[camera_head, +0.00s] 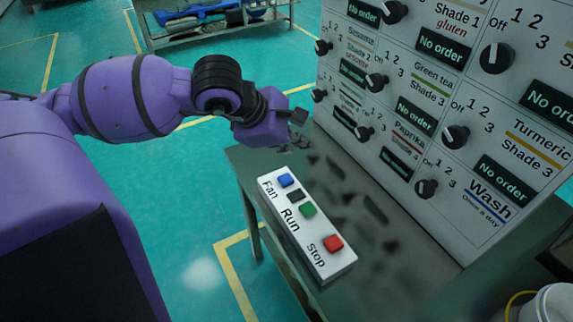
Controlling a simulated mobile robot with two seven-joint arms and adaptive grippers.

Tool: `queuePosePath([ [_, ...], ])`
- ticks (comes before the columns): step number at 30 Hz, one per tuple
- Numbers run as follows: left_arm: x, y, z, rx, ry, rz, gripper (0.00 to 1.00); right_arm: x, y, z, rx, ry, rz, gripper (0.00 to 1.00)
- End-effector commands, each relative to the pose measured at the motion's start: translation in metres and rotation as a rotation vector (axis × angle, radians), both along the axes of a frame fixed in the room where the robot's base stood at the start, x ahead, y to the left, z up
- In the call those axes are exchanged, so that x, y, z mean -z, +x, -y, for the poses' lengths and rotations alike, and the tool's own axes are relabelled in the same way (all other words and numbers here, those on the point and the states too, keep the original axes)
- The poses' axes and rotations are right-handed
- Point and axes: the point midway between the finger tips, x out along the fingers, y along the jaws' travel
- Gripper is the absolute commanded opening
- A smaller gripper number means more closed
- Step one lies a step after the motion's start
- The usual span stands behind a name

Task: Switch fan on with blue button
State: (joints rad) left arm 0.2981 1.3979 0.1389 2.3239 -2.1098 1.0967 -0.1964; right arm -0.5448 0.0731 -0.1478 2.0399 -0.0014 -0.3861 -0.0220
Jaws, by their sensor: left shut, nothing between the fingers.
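A white button box (322,262) lies on a grey-green table. Its blue button (286,180) is at the far end next to the word "Fan". A small black switch (296,196) is beside it, then a green button (308,209) by "Run" and a red button (333,243) by "Stop". My left gripper (299,135) is beyond the far end of the box, apart from the blue button in the picture. It is shut and holds nothing. Its fingers are small and dark here. My right gripper is out of view.
A white panel (400,75) with several black knobs and "No order" displays stands along the table's right side. A white bucket (552,304) is at the bottom right. A metal bench (215,35) with blue items stands at the back on the green floor.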

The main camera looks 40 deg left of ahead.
Motion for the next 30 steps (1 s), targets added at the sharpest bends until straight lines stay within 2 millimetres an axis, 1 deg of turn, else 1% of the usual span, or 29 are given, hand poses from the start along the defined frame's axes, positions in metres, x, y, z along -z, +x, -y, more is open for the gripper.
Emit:
queuePosePath([
  [1, 0.01, -0.001, 0.0, 0.0, -0.001, -0.006, 0.0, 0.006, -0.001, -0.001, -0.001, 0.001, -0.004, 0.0],
  [9, 0.05, -0.001, 0.0, 0.0, -0.001, -0.006, 0.0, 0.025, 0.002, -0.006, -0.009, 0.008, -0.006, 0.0],
  [12, 0.064, -0.001, 0.0, 0.0, -0.001, -0.006, 0.0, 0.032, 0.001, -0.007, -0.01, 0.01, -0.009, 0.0],
  [15, 0.072, -0.001, 0.0, -0.001, -0.001, -0.005, 0.0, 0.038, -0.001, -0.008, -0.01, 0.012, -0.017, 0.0],
  [19, 0.074, -0.001, 0.0, 0.0, -0.001, -0.002, 0.0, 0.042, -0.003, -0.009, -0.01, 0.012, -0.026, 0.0],
  [30, 0.073, 0.0, 0.0, 0.0, -0.001, -0.001, 0.0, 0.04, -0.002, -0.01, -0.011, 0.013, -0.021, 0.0],
])
